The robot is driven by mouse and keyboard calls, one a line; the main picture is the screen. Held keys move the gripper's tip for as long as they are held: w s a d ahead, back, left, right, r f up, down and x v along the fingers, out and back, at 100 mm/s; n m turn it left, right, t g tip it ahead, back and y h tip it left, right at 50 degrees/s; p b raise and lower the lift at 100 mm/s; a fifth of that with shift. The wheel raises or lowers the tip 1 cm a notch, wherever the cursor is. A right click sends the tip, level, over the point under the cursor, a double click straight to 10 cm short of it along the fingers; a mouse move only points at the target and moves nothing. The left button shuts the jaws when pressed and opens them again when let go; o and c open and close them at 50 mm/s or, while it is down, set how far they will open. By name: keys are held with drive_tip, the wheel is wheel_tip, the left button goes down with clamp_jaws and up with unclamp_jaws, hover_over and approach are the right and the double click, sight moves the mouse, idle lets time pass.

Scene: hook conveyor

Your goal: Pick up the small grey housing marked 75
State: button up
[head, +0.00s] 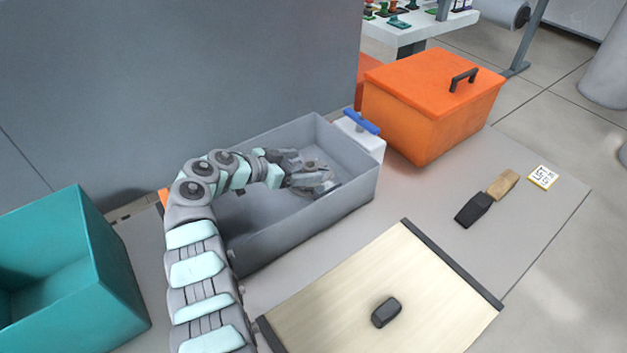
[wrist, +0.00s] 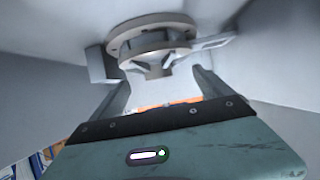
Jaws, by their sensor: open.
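A grey round flanged part (wrist: 150,38), which may be the housing, lies in the grey bin (head: 300,238), just ahead of my fingertips in the wrist view. No 75 can be read on it. Flat grey pieces show at its sides and partly behind it. My gripper (head: 318,180) is down inside the bin. In the wrist view my gripper (wrist: 162,78) has its two fingers spread apart with nothing held between them. In the head view my fingers and arm hide much of the bin's contents.
The bin's walls stand close around my gripper. A lidded orange box (head: 422,105) stands behind right, and a teal bin (head: 70,270) at left. A pale board (head: 350,300) with a dark block (head: 386,312) lies in front. A dark-bristled brush (head: 474,209) lies at right.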

sight(314, 165)
drive_tip(key=b+x, duration=0.1)
drive_tip(key=x, duration=0.2)
drive_tip(key=shift+w+d, duration=0.1)
drive_tip(key=shift+d, duration=0.05)
drive_tip(key=shift+c, duration=0.4)
drive_tip(key=shift+f, duration=0.15)
drive_tip(key=c, duration=1.6)
